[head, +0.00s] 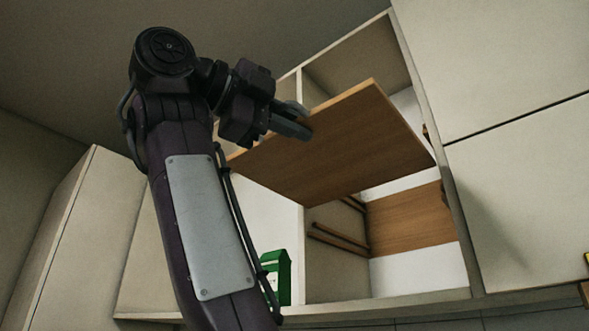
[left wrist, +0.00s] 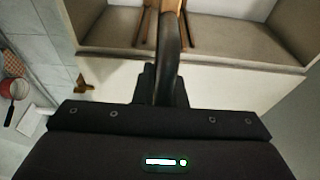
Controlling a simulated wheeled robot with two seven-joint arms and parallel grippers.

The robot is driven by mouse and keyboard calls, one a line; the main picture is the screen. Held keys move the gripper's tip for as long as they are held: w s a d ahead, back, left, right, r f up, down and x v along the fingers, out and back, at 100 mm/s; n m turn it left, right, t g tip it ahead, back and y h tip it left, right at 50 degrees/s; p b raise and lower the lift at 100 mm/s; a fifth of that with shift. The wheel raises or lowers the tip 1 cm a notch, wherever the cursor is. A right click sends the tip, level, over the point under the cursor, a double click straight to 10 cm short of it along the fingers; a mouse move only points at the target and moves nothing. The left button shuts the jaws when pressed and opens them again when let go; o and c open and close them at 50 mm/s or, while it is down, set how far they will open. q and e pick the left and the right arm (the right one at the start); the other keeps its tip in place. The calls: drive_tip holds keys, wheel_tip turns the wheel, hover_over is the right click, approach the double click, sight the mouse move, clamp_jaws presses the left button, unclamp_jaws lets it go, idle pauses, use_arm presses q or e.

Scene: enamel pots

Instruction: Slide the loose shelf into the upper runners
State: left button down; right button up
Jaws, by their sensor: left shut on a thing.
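The loose shelf (head: 340,140) is a flat brown wooden board, tilted, at the mouth of an open cream cabinet (head: 303,210). My left gripper (head: 297,122) is shut on its left part. In the left wrist view the gripper's fingers (left wrist: 166,55) close on the board, which shows nearly edge-on (left wrist: 172,6). Dark wooden runners (head: 340,240) show on the compartment's left wall below the board. A small brown piece (head: 425,132) shows on the right wall, perhaps a runner end. The board hides much of the upper compartment. My right gripper is not in view.
Another brown panel (head: 410,218) lies inside the compartment, lower and farther back. A green object (head: 277,276) stands in the left compartment. Closed cream cabinet fronts (head: 520,190) flank the opening at right. A reddish round thing (left wrist: 17,88) is at left in the wrist view.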

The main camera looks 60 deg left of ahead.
use_arm(q)
drive_tip(key=shift+r+p, duration=0.5)
drive_tip(key=shift+r, duration=0.15)
drive_tip(key=shift+s+r+p, duration=0.15)
drive_tip(key=shift+r+p, duration=1.05)
drive_tip(key=shift+r, duration=0.05)
drive_tip(key=r+p, duration=0.4)
drive_tip(key=r, duration=0.1)
drive_tip(key=shift+s+d+p, duration=0.1)
drive_tip(key=shift+s+p, duration=0.1)
drive_tip(key=shift+p, duration=0.1)
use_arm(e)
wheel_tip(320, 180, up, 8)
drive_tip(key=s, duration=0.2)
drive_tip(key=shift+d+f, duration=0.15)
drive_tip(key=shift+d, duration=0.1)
use_arm(q)
drive_tip(key=shift+w, duration=0.2)
